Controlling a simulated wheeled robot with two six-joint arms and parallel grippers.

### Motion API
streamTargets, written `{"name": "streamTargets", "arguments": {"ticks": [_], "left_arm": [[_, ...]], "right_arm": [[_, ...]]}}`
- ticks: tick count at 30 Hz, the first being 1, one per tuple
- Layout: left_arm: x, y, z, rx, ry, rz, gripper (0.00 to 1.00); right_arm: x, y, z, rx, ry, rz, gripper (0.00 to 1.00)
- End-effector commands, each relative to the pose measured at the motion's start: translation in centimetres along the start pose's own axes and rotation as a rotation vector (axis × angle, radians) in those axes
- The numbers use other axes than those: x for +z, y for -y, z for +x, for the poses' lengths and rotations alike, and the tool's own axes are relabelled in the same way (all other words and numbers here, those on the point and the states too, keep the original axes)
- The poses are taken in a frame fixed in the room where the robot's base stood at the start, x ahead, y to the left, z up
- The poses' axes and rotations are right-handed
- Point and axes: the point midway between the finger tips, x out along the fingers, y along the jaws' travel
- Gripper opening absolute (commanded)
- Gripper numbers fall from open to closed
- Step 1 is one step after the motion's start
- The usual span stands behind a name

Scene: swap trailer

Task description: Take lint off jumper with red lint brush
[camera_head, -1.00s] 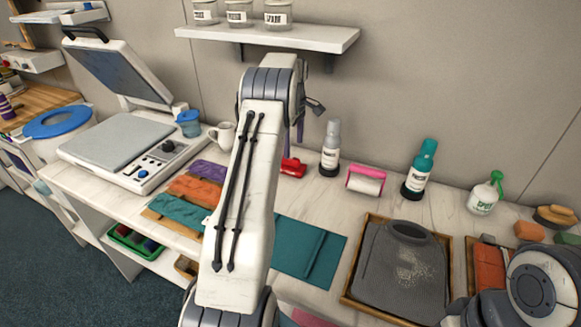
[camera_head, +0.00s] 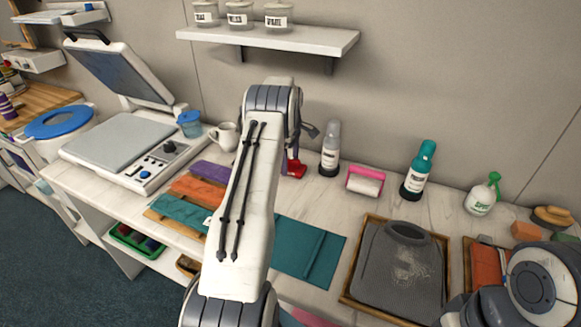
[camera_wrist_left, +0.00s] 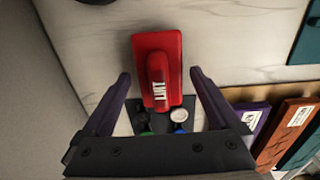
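The red lint brush (camera_head: 297,172) lies on the counter behind my left arm in the head view, partly hidden by it. In the left wrist view the brush (camera_wrist_left: 157,62), marked "LINT", lies between the two purple fingers of my left gripper (camera_wrist_left: 159,76). The fingers are open, one on each side, with gaps to the brush. The grey jumper (camera_head: 385,268) lies flat on a wood-framed board at the right, with pale lint on its front. My right arm shows at the lower right; its gripper is not in view.
Folded cloths (camera_head: 195,188) and a white mug (camera_head: 224,136) are left of my arm. A shelf (camera_head: 270,37) hangs above.

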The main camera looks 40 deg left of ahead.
Motion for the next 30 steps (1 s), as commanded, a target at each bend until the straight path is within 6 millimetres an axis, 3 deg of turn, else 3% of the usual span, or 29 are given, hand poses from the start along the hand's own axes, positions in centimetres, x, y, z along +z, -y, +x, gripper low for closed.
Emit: {"name": "streamTargets", "arguments": {"ticks": [1, 6, 7, 19, 30], "left_arm": [[0.0, 0.0, 0.0, 0.000, 0.000, 0.000, 0.73], [0.0, 0.0, -0.1, 0.001, 0.000, 0.000, 0.08], [0.0, 0.0, -0.1, 0.001, 0.000, 0.000, 0.03], [0.0, 0.3, -0.7, 0.002, -0.001, 0.000, 0.03], [0.0, 0.3, -7.1, 0.006, -0.002, 0.000, 0.03]], "right_arm": [[0.0, 0.0, 0.0, 0.000, 0.000, 0.000, 0.50], [0.0, 0.0, 0.0, 0.000, 0.000, 0.000, 0.50], [0.0, 0.0, 0.0, 0.000, 0.000, 0.000, 0.50], [0.0, -0.1, 0.8, 0.000, 0.000, 0.000, 0.50], [0.1, -0.1, 1.7, 0.000, 0.000, 0.000, 0.50]]}}
